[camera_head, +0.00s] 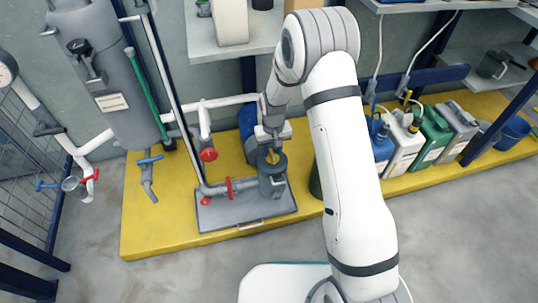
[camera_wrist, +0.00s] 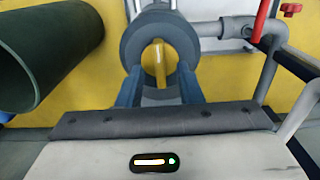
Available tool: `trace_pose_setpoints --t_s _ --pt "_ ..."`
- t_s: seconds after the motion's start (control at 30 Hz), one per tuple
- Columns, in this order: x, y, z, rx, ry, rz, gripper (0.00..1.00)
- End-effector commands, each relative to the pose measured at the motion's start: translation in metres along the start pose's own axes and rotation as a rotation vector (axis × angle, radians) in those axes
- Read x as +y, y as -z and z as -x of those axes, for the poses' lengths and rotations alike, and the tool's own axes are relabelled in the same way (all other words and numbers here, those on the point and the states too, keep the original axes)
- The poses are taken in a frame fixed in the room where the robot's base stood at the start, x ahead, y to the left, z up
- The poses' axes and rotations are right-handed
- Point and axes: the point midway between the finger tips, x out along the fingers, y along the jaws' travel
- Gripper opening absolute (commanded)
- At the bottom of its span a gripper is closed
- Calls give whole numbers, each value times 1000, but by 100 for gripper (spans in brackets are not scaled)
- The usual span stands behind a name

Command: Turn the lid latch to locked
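A grey round pot (camera_head: 272,187) stands on a grey tray and has a dark lid on top. A small yellow piece, which looks like the lid latch (camera_head: 272,157), shows at the lid just under my gripper (camera_head: 270,148). In the wrist view, the grey ring-shaped lid (camera_wrist: 132,40) is ahead, and the yellow latch (camera_wrist: 160,66) stands upright in its middle. My gripper (camera_wrist: 160,82) has its two blue fingers apart, one on each side of the latch, with gaps visible. I cannot tell how deep the fingertips reach.
Grey pipework with a red valve handle (camera_head: 208,154) rises left of the pot. The tray (camera_head: 245,216) lies on a yellow platform (camera_head: 150,230). A dark green cylinder (camera_wrist: 45,50) stands close by on the left in the wrist view. Several jugs (camera_head: 405,140) stand at right.

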Motion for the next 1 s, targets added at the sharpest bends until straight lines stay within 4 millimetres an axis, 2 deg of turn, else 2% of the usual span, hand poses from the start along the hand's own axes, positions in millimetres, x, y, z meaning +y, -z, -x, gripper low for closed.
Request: trace_pose_setpoints --t_s 0.03,0.1,0.4,0.8,0.97,1.0 --pt "0 0 -12 -2 0 1 33" --pt "0 0 -18 0 0 1 33" --pt "-1 0 -21 1 0 2 33" --pt "-2 0 -21 1 0 3 1" --pt "-2 0 -21 1 0 3 0" --pt "-15 3 -21 1 1 9 0"
